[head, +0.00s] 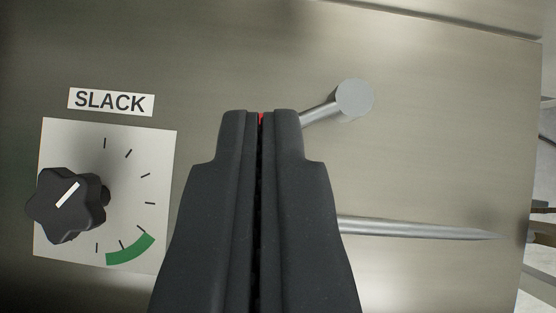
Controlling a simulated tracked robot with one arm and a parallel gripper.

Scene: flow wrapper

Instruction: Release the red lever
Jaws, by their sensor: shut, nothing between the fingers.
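My gripper (260,113) is shut and points up the picture in front of a brushed metal panel. A small sliver of red (261,117) shows at the seam between the fingertips. It may be part of the red lever, but the rest is hidden behind my gripper. I cannot tell whether the fingers touch it. A grey metal arm with a round end (355,98) comes out from behind the right fingertip, up and to the right.
A black star-shaped knob (67,204) sits on a white dial plate (85,138) with a green arc (131,250), at left under a "SLACK" label (110,102). A pointed metal rod (420,228) runs right from behind my gripper. The panel's upper right is bare.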

